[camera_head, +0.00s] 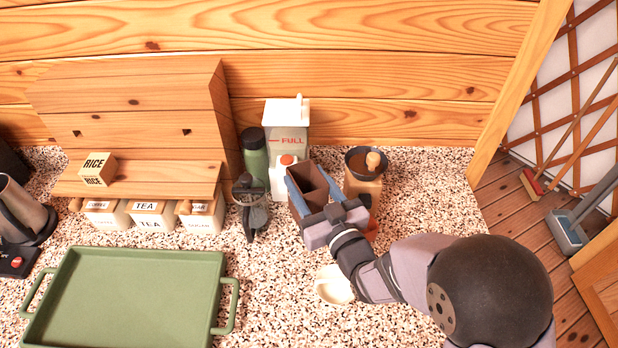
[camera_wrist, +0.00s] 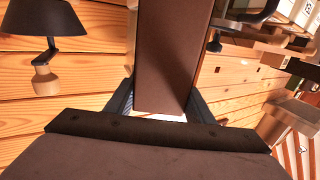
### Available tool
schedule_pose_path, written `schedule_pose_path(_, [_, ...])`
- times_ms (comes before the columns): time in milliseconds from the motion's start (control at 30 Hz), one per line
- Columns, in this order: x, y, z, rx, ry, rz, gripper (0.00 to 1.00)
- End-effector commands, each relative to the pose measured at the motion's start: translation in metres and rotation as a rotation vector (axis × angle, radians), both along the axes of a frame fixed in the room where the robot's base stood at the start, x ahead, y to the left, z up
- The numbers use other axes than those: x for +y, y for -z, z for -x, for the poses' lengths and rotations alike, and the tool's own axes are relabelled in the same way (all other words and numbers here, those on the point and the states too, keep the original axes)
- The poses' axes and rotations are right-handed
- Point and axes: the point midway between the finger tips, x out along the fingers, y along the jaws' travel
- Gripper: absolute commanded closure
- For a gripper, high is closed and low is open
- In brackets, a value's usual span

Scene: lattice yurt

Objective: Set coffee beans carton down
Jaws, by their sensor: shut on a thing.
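The coffee beans carton is a plain brown box (camera_head: 311,183), held upright or nearly so between the two blue-grey fingers of my gripper (camera_head: 309,182). In the wrist view the carton (camera_wrist: 173,55) fills the middle, with a finger along each side. My gripper is shut on it. It is at the back of the speckled counter (camera_head: 275,262), between the white dispenser and the coffee grinder. My gripper hides its lower part, so I cannot tell whether its base touches the counter.
A wooden grinder (camera_head: 361,180) stands close right of the carton. Left are the dispenser (camera_head: 288,130), a green bottle (camera_head: 254,158) and a dark-handled item (camera_head: 250,208). A cream bowl (camera_head: 334,285) sits in front. A green tray (camera_head: 130,300) lies front left.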

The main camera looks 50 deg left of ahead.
Motion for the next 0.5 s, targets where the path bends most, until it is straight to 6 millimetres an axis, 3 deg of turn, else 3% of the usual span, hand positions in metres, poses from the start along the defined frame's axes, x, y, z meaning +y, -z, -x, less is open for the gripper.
schedule_pose_path(500, [-0.0002,0.0066,-0.0002,-0.001,0.001,-0.002,0.83])
